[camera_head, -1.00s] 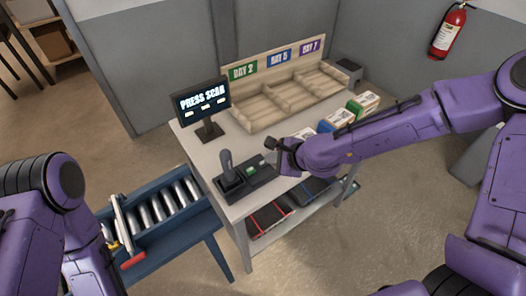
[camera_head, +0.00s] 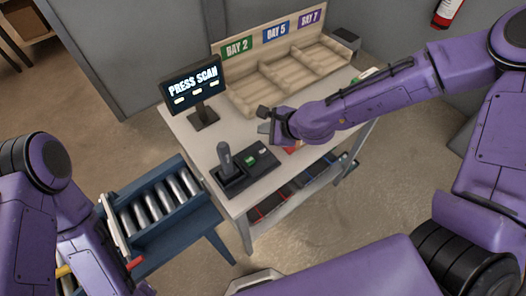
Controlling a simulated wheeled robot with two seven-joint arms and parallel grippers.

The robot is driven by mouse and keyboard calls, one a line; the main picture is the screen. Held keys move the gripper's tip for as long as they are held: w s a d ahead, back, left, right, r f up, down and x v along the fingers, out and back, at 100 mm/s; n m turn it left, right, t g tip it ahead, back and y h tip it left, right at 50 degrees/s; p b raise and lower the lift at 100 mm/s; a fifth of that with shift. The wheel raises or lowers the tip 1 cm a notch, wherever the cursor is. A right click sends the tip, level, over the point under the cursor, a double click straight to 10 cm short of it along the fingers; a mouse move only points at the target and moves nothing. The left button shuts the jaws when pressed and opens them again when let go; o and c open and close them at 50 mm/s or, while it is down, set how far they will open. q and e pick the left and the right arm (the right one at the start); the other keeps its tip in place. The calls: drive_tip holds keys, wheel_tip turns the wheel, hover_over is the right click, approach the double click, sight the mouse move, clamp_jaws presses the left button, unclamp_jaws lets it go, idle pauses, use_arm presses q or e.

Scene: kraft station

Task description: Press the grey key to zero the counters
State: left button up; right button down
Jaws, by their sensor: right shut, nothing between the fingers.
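A black control panel (camera_head: 264,172) lies at the front of the white workbench. It carries a small green key (camera_head: 250,160) and a pale key, seemingly the grey one (camera_head: 262,149), near its right end. An upright dark scanner-like handle (camera_head: 225,157) stands at its left end. My right gripper (camera_head: 265,120) is shut and empty, behind and above the panel's right end in the picture, apart from the keys. A monitor (camera_head: 194,83) behind the panel reads PRESS SCAN, with small unreadable labels below. My left arm shows at the left edge; its gripper is out of view.
A wooden sorter (camera_head: 243,98) marked DAY 2, DAY 5 and DAY 7 stands at the back of the bench. A blue roller conveyor (camera_head: 181,215) stands at the left. A lower shelf (camera_head: 283,212) holds dark trays. My right arm covers the bench's right side.

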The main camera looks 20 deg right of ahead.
sight(265, 153)
wheel_tip(265, 153, down, 7)
drive_tip(key=b, duration=0.6)
drive_tip(key=shift+a+f, duration=0.1)
drive_tip(key=shift+f, duration=0.1)
drive_tip(key=shift+f, duration=0.15)
idle(1.3)
drive_tip(key=shift+f+b, duration=0.35)
drive_tip(key=shift+b, duration=0.1)
drive_tip(key=shift+s+f+b, duration=0.1)
drive_tip(key=shift+f+b, duration=0.35)
drive_tip(key=shift+f, duration=0.1)
idle(0.4)
drive_tip(key=shift+r, duration=0.15)
drive_tip(key=shift+r+p, duration=0.85)
drive_tip(key=shift+p, duration=0.15)
